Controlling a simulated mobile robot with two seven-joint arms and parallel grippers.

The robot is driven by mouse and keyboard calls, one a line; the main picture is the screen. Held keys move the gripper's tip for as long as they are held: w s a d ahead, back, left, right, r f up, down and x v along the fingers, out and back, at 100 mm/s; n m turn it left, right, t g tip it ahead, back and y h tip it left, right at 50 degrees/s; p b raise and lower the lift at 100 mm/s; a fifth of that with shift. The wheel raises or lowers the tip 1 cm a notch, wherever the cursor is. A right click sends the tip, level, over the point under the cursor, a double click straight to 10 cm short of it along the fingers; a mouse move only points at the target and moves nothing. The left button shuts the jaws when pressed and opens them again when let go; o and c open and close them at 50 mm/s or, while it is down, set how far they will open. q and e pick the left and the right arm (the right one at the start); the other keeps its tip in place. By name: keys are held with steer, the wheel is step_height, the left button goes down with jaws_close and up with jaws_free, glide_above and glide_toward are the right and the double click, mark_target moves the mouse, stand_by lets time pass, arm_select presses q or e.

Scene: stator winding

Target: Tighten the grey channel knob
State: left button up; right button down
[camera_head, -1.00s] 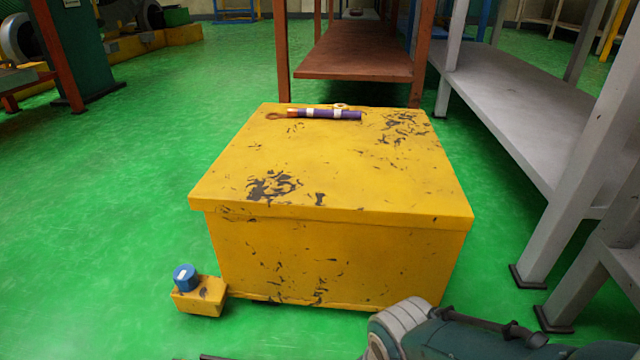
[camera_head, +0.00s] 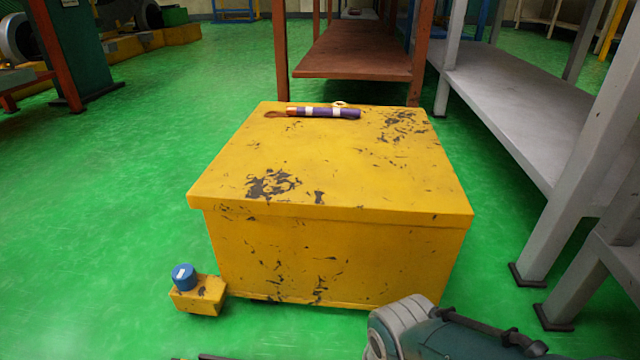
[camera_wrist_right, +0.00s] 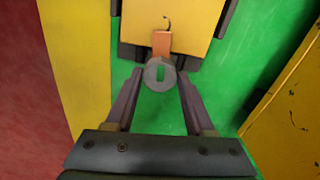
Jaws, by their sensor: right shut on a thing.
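In the head view neither the knob nor my right gripper shows; only part of an arm of mine (camera_head: 440,335) is at the bottom. My left gripper is not in view.
A large scuffed yellow box (camera_head: 330,170) stands in the head view, with a purple and orange tool (camera_head: 325,112) on top. A small yellow block with a blue cap (camera_head: 183,276) is at its lower left. Grey shelving (camera_head: 530,120) stands right; green floor (camera_head: 110,200) is clear left.

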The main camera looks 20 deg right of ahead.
steer(key=shift+w+r, duration=0.1)
stand_by(0.3)
steer(key=shift+c, duration=1.4)
jaws_free()
step_height(320, 180, up, 10)
steer(key=p, duration=0.9)
